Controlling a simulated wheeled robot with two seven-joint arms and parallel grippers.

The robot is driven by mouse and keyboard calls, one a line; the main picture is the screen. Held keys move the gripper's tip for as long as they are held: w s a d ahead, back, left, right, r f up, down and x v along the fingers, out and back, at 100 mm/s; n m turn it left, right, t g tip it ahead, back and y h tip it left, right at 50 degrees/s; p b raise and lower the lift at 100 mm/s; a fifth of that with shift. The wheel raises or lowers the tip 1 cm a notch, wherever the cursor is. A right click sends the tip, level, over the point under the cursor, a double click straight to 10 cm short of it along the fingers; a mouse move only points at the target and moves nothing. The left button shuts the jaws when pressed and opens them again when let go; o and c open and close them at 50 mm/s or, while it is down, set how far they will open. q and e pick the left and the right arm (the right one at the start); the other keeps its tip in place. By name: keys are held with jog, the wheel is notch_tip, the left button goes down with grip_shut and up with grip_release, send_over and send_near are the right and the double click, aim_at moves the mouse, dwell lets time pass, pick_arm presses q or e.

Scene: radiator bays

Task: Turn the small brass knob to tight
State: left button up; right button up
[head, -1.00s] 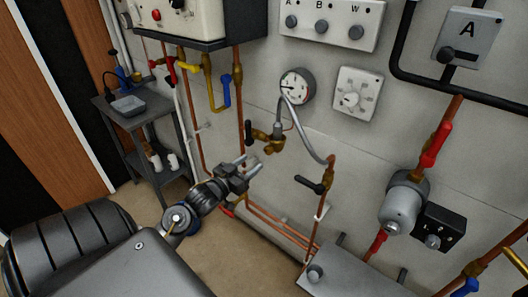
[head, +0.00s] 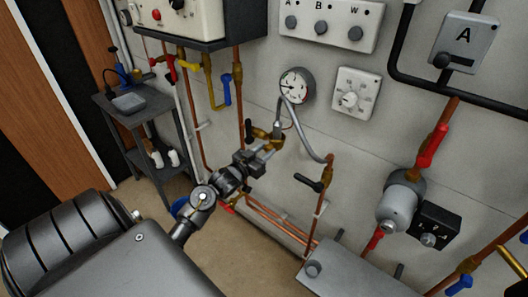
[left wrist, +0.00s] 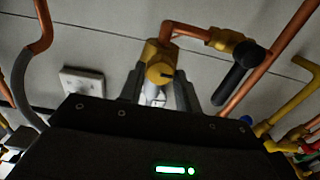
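The small brass knob (left wrist: 160,73) faces the camera in the left wrist view, on a brass fitting at the end of a copper pipe. In the head view the brass fitting (head: 262,134) is on the wall below the gauge, and my gripper partly covers it. My left gripper (left wrist: 160,93) is open, with one finger on each side of the knob's line. Gaps show between the knob and both fingers. Its fingertips also show close under the fitting in the head view (head: 267,147). My right gripper is not in view.
A black-handled valve (left wrist: 240,72) sits right of the knob in the wrist view. A grey hose (head: 303,138) curves from the fitting to another black-handled valve (head: 309,184). A round gauge (head: 297,87) hangs above. A dark trolley (head: 140,140) stands left.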

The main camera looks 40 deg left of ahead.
pick_arm(q)
jog(key=c, duration=0.5)
